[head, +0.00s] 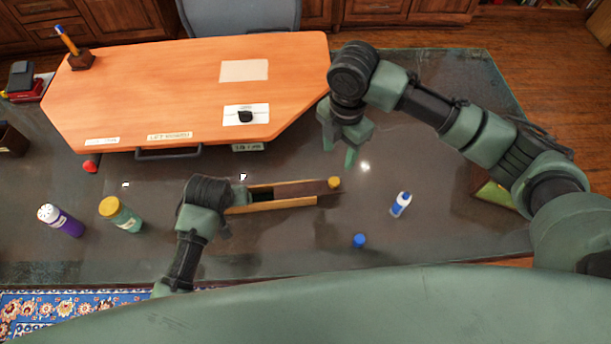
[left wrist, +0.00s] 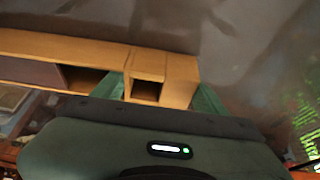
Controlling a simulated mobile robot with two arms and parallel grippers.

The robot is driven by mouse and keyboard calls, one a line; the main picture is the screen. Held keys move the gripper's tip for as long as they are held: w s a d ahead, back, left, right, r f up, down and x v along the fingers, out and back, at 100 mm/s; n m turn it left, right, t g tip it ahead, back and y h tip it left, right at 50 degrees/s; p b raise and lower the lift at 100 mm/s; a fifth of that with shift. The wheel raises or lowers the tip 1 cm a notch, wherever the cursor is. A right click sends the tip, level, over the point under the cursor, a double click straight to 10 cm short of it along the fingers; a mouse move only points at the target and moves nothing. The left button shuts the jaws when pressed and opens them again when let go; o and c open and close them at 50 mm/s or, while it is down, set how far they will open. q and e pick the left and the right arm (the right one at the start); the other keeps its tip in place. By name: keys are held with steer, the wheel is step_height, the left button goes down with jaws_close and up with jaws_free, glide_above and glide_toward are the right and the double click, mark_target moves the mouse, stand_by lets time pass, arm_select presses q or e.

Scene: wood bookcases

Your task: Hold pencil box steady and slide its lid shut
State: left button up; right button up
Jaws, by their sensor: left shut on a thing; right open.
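The wooden pencil box (head: 285,204) lies on the dark glass desk, its long side running left to right. Its dark brown lid (head: 302,188) covers the right part, and a gap shows at the left. A yellow knob (head: 334,183) sits at the lid's right end. My left gripper (head: 224,198) is shut on the box's left end. The left wrist view shows its green fingers on both sides of the box end (left wrist: 180,80), with the lid (left wrist: 28,72) further left. My right gripper (head: 338,150) is open and empty, above and beyond the knob end, apart from it.
A blue-and-white bottle (head: 401,204) and a blue cap (head: 359,240) lie right of the box. A green jar (head: 121,214) and a purple shaker (head: 60,219) are at the left. An orange lift-top board (head: 180,85) fills the back. Glass around the knob is mostly clear.

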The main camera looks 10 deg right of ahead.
mark_target(334, 180)
step_height(334, 180, down, 12)
steer(key=shift+r, duration=0.1)
stand_by(0.4)
jaws_close()
stand_by(1.3)
